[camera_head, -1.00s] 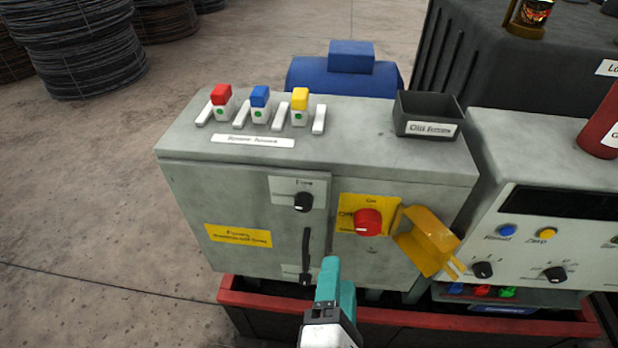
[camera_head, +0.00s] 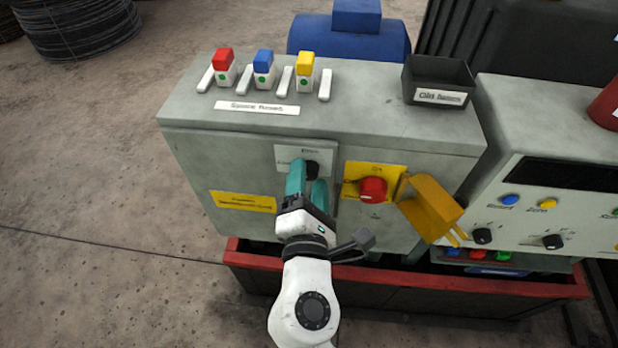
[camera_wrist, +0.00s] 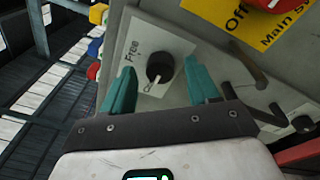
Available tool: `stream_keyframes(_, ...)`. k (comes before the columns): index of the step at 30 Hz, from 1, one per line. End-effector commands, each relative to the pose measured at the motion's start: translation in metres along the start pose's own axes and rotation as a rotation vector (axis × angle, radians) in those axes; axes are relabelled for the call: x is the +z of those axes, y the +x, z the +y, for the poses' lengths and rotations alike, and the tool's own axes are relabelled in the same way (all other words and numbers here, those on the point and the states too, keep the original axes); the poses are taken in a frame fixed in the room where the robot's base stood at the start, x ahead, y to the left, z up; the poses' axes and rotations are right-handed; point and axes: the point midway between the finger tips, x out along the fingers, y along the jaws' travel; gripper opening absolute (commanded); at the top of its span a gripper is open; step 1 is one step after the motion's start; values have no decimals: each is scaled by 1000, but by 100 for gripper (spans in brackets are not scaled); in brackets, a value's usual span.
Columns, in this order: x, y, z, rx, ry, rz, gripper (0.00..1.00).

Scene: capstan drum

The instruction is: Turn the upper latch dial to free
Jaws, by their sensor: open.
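The upper latch dial (camera_wrist: 160,66) is a black knob with a white pointer mark on a pale plate on the grey cabinet front. The plate reads "Free" in the wrist view. My gripper (camera_head: 307,180) has teal fingers and is open. In the wrist view its fingertips (camera_wrist: 162,72) stand on either side of the dial, with a gap on both sides; whether they reach its depth is unclear. The lower latch dial (camera_wrist: 303,123) shows at the right of the wrist view.
A red main switch (camera_head: 372,190) on a yellow plate sits just right of the dial. A yellow hinged cover (camera_head: 432,208) sticks out beside it. A red-rimmed bin (camera_head: 400,283) stands below the cabinet.

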Motion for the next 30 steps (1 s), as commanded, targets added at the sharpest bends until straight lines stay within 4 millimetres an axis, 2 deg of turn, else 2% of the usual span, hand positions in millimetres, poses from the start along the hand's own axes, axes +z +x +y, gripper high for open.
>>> stream_keyframes(10,0,3,-1,-1,0,1,59)
stream_keyframes(27,0,3,-1,-1,0,1,4)
stream_keyframes(30,0,3,-1,-1,2,0,4)
